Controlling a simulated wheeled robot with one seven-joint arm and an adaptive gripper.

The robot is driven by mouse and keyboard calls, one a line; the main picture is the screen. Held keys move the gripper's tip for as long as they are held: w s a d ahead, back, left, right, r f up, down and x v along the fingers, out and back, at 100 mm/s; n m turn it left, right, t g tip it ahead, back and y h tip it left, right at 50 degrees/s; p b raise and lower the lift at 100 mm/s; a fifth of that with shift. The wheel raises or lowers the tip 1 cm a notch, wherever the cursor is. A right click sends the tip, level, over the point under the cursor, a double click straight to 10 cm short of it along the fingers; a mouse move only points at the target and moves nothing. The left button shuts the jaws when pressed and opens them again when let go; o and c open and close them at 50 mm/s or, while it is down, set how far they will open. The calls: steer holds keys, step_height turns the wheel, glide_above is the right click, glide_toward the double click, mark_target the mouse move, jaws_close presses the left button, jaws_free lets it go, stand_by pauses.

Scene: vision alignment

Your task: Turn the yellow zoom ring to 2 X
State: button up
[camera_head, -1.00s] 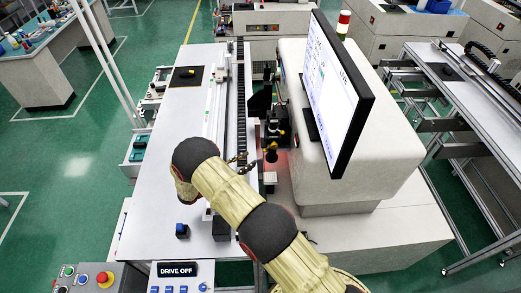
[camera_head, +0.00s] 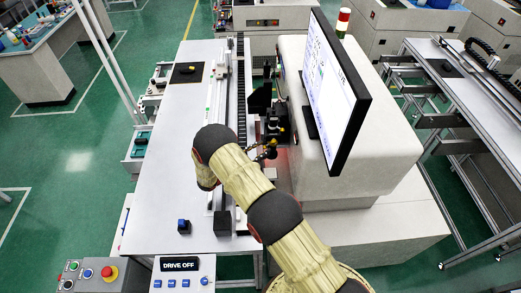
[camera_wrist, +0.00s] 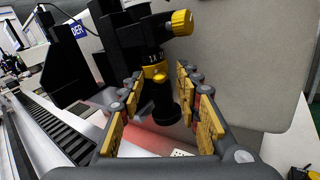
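The yellow zoom ring (camera_wrist: 156,70) sits on a dark upright lens barrel (camera_wrist: 160,106) in the wrist view, with a small yellow screw on its front. My gripper (camera_wrist: 159,86) is open, with one yellow-padded finger on each side of the barrel in the picture. A gap shows on both sides, and I cannot tell how far the fingertips reach in depth. In the head view my gripper (camera_head: 264,149) is beside the dark optics, and the ring there is too small to make out.
A yellow knob (camera_wrist: 181,22) sticks out above the ring. A black bracket (camera_wrist: 65,63) stands left of the barrel. The linear rail (camera_wrist: 50,130) runs at lower left. A monitor (camera_head: 334,92) and pale housing (camera_head: 390,150) stand close on the right.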

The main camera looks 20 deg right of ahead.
steer(key=shift+c, duration=1.2)
jaws_close()
steer(key=shift+s+d+t, duration=0.1)
steer(key=shift+s+t, duration=0.05)
steer(key=shift+t, duration=0.15)
steer(key=shift+s+d+n+t+y+b, duration=0.55)
steer(key=shift+s+d+n+t+y, duration=0.1)
steer(key=shift+n+t+y, duration=0.9)
steer(key=shift+s+d+n+t+y+b, duration=0.55)
steer(key=shift+d+n+t+y, duration=0.15)
steer(key=shift+n+t+y, duration=0.8)
steer(key=shift+s+d+n+t+y+b, duration=0.6)
steer(key=shift+n+t+y, duration=0.7)
steer(key=shift+t, duration=0.45)
steer(key=shift+o, duration=1.2)
jaws_free()
